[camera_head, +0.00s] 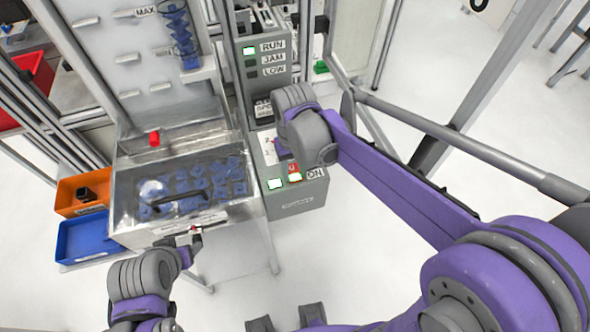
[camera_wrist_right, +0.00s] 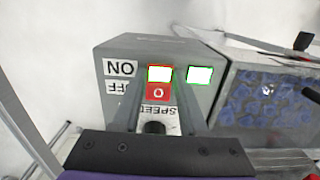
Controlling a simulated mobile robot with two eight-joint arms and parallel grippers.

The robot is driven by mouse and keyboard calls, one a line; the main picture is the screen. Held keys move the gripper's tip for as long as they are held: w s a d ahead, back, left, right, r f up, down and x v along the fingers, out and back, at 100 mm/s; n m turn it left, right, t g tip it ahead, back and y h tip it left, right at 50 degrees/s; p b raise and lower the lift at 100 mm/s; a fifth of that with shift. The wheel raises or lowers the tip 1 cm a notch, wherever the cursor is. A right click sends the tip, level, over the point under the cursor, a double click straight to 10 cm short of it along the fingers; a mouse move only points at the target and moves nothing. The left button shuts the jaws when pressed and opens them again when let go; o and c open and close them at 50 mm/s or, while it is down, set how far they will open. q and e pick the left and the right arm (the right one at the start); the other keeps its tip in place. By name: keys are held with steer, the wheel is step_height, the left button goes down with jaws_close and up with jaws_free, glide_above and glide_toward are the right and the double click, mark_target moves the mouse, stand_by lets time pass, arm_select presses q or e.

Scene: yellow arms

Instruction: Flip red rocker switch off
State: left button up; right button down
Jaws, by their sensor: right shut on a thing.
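The red rocker switch (camera_head: 293,168) is on the grey control box (camera_head: 300,195), beside an ON label. In the right wrist view the switch (camera_wrist_right: 158,92) shows an O mark, with a lit green lamp (camera_wrist_right: 160,73) beyond it. My right gripper (camera_wrist_right: 160,88) has its fingers on either side of the switch, shut on it; in the head view its hand (camera_head: 282,150) partly hides the box. My left gripper (camera_head: 193,240) is at the front of the clear-lidded bin; whether its fingers are open is unclear.
The bin (camera_head: 122,225) holds blue parts under a lid with a dark handle. Another green lamp (camera_head: 275,184) is lit on the box. A dark knob (camera_wrist_right: 153,128) lies close to my right fingers. Orange (camera_head: 68,194) and blue (camera_head: 64,240) trays stand at left. A metal rail crosses at right.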

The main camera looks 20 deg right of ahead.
mark_target(291, 165)
steer(key=shift+w+g+b, duration=0.3)
steer(key=shift+g+b, duration=0.05)
steer(key=shift+g, duration=0.45)
steer(key=shift+r+g, duration=0.1)
steer(key=shift+g, duration=0.4)
steer(key=shift+c, duration=2.2)
jaws_free()
steer(key=v, duration=1.1)
